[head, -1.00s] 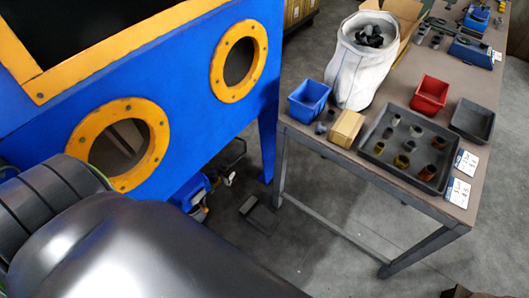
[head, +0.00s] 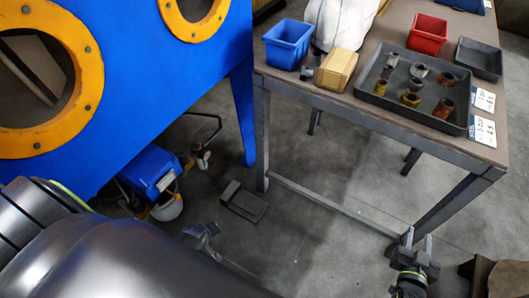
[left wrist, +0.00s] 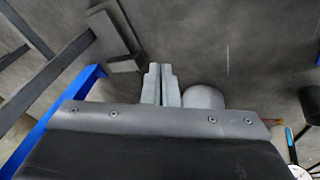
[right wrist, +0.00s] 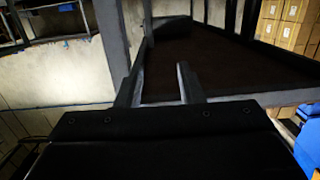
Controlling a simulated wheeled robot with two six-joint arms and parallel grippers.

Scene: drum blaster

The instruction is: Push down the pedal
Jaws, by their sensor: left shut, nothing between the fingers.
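The dark grey pedal (head: 243,202) lies on the floor between the blue cabinet's leg and the workbench. It also shows in the left wrist view (left wrist: 113,34), at the upper left, ahead of the fingers and to their left. My left gripper (head: 208,231) shows partly behind my arm, left of and nearer than the pedal, apart from it in the picture. Its fingers are closed together and empty in the left wrist view (left wrist: 161,84). My right gripper (head: 417,240) is open and empty, near the workbench's front right leg. The right wrist view (right wrist: 158,80) shows its fingers spread.
The blue cabinet (head: 130,100) with yellow portholes stands at the left. A blue machine (head: 150,172) sits on the floor under it. The workbench (head: 300,92) holds bins and a parts tray, with a low crossbar (head: 325,203). Floor around the pedal's front is clear.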

